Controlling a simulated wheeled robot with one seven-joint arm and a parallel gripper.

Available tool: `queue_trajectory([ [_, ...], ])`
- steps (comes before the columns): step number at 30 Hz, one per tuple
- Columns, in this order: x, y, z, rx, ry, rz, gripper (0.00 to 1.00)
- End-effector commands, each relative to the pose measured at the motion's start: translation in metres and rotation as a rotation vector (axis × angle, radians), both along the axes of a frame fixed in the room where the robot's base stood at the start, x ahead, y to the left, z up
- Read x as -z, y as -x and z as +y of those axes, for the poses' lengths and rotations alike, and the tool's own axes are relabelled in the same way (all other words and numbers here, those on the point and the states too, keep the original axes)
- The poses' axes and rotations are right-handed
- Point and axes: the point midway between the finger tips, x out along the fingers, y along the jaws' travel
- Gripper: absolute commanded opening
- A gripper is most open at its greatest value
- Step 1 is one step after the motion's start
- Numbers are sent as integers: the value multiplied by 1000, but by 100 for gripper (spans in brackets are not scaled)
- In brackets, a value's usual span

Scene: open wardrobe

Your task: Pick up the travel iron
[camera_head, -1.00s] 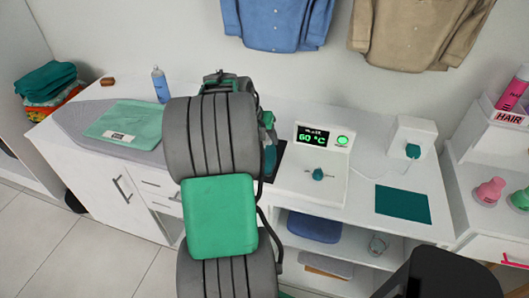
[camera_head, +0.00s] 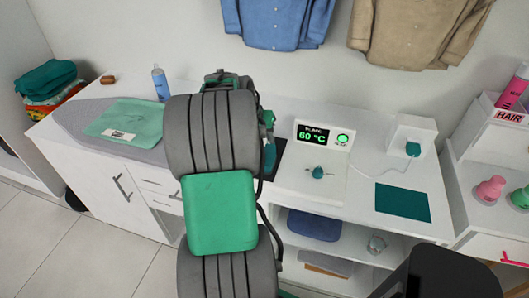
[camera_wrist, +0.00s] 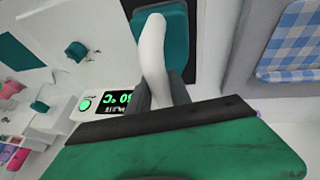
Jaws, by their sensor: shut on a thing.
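The travel iron (camera_wrist: 152,45) has a pale handle and a teal body, and shows at the top middle of the wrist view. My gripper (camera_wrist: 158,92) is shut on the handle, with dark fingers on either side of it. In the head view my arm hides most of the iron and all of the gripper's tips. Only a teal edge of the iron (camera_head: 270,157) shows beside my arm, over a dark mat on the white counter. I cannot tell whether the iron touches the mat.
A heating station (camera_head: 318,165) showing 60 °C stands right of my arm. A white box (camera_head: 411,137) with a teal plug and a teal pad (camera_head: 403,203) lie further right. An ironing board (camera_head: 75,122) with a green cloth (camera_head: 128,120) and a spray bottle (camera_head: 161,84) are left.

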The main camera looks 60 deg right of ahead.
Motion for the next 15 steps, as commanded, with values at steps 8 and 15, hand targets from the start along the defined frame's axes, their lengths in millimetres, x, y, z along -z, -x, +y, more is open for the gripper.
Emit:
queue_trajectory([
  [8, -2, -1, -1, 1, 4, -2, 0],
  [15, -17, -1, -2, 1, 7, -4, 0],
])
